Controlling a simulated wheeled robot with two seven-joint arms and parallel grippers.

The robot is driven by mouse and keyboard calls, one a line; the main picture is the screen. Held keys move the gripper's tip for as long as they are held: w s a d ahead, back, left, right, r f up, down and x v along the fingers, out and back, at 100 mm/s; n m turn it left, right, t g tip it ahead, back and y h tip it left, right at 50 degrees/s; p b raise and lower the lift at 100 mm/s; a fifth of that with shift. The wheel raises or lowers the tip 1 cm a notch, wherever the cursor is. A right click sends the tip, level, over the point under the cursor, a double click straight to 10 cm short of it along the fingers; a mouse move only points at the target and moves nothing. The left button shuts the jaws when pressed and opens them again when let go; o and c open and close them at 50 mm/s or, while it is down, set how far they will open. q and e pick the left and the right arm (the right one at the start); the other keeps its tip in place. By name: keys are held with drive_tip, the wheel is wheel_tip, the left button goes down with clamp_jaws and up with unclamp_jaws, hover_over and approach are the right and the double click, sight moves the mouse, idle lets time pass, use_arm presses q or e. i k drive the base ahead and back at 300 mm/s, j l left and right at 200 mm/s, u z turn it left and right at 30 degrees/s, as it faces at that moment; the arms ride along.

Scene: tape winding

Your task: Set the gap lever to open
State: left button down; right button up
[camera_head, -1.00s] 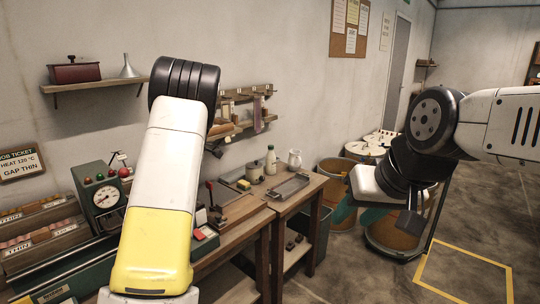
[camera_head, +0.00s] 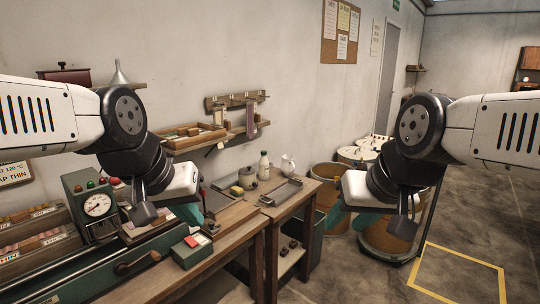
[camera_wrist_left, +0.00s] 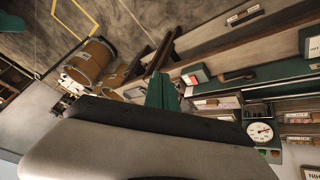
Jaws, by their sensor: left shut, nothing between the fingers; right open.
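The gap lever cannot be made out with certainty; my left wrist and hand cover part of the bench behind them. The green gauge box (camera_head: 74,182), with a round white dial (camera_head: 97,204) and coloured lamps on top, stands at the left; the dial also shows in the left wrist view (camera_wrist_left: 260,132). A red knob (camera_head: 115,181) shows just right of the lamps. My right gripper (camera_head: 338,218) is open and empty, right of the bench.
A green machine bed with a crank handle (camera_head: 137,263) and a red-and-white switch box (camera_head: 192,249) lie along the front. Drums (camera_head: 330,182) stand right. A shelf (camera_head: 213,142) hangs behind.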

sight(114, 181)
drive_tip(key=u, duration=1.25)
drive_tip(key=i+j+u, duration=0.2)
drive_tip(key=u, duration=0.15)
drive_tip(key=j, duration=0.15)
